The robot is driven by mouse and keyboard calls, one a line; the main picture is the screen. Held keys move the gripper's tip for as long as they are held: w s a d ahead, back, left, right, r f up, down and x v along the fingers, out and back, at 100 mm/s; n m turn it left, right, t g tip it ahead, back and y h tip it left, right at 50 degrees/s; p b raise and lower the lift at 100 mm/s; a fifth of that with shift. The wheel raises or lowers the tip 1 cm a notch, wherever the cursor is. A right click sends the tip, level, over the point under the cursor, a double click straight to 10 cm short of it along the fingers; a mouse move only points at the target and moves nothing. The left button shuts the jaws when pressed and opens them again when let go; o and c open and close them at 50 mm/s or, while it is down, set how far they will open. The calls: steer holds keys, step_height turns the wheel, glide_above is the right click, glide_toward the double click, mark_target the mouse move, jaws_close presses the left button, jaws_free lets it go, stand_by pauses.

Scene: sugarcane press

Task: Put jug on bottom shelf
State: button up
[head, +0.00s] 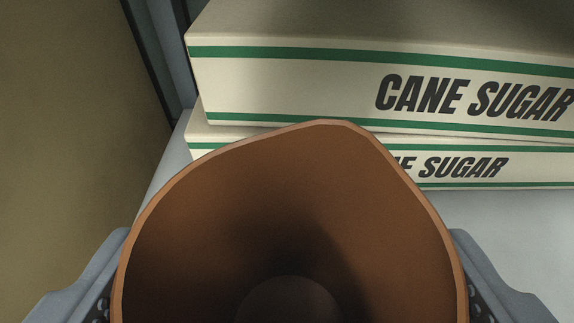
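A brown jug (220,220) fills the lower middle of the head view, seen from above into its open mouth, with its spout pointing away from me. My gripper (290,290) has one finger on each side of the jug, at the lower left and lower right, and appears closed against its walls. The jug's lower body and base are hidden. A pale grey shelf surface (520,235) shows behind and to the right of the jug. I cannot tell whether the jug touches it.
Two white and green boxes marked "CANE SUGAR" are stacked just beyond the jug, an upper box (290,85) on a lower box (540,170). A grey upright post (165,50) and a tan wall (60,130) stand on the left. Bare shelf shows at the right.

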steer(key=shift+w+f+b, duration=0.1)
steer(key=shift+w+b, duration=0.25)
steer(key=shift+w, duration=1.05)
steer(key=f+b, duration=0.1)
steer(key=f, duration=0.1)
steer(key=f+b, duration=0.1)
steer(key=shift+s+f, duration=0.2)
steer(key=shift+f, duration=0.15)
steer(key=shift+r, duration=0.1)
steer(key=o, duration=1.3)
steer(key=shift+c, duration=0.2)
steer(key=p, duration=0.5)
glide_toward(288, 219)
steer(key=shift+v, duration=2.8)
